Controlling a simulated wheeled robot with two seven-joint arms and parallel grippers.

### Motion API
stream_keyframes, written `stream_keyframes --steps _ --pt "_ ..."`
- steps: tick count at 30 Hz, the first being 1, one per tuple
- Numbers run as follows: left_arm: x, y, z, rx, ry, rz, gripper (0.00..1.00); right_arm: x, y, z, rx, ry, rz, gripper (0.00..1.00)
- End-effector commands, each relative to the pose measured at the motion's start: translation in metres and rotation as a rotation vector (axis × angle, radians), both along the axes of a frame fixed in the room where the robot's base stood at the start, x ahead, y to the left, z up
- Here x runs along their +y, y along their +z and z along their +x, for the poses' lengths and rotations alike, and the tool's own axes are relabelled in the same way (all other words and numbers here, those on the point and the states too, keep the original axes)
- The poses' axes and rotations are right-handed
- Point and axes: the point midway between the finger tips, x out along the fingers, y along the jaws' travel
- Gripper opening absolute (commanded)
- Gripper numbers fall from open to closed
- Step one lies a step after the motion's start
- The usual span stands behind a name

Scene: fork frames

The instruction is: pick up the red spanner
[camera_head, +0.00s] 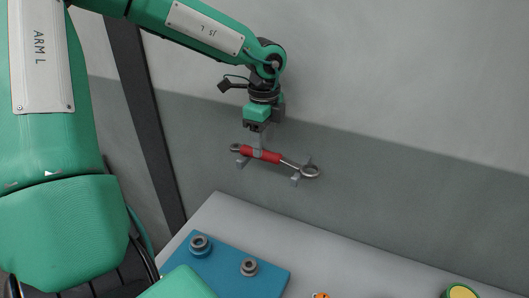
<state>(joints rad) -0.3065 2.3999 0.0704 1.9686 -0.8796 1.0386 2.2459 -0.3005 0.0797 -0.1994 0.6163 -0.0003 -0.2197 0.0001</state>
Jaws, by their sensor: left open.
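The red spanner (262,154) has a red handle and grey metal ends with a ring at the right end. It sits roughly level at the wall, tilted down to the right, on two small grey supports (296,180). My left gripper (258,148) points down onto it from above. A grey finger shows across the middle of the red handle. The jaws are open around or beside the handle; which of these, I cannot tell. The second finger is hidden. My right gripper is not in view.
A light grey table (330,255) stands below. It holds a blue plate (225,272) with two grey rings, a cut-off orange item (320,295) and a green and yellow round item (460,291). The grey wall (400,90) is behind. A dark post (146,110) stands left.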

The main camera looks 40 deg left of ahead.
Motion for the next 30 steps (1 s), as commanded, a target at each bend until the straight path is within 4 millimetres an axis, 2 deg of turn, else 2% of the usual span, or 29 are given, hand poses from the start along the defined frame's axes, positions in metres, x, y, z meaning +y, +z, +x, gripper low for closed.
stream_keyframes --steps 1,7,16,17,24,30 --pt "-0.001 -0.004 0.000 0.005 -0.001 -0.002 0.52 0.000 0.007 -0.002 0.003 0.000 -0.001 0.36" --pt "-0.001 -0.026 0.001 0.001 -0.001 -0.001 0.52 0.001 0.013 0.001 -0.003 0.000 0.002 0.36" --pt "-0.001 -0.031 0.001 0.000 0.000 -0.001 0.52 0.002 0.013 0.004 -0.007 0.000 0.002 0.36" --pt "-0.001 -0.031 0.001 0.000 0.000 -0.001 0.48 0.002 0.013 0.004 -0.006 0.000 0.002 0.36" --pt "-0.001 -0.031 0.001 0.000 0.000 -0.001 0.01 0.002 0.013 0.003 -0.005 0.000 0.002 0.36" --pt "-0.001 -0.031 0.001 -0.001 0.000 -0.001 0.00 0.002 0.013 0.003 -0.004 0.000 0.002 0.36"
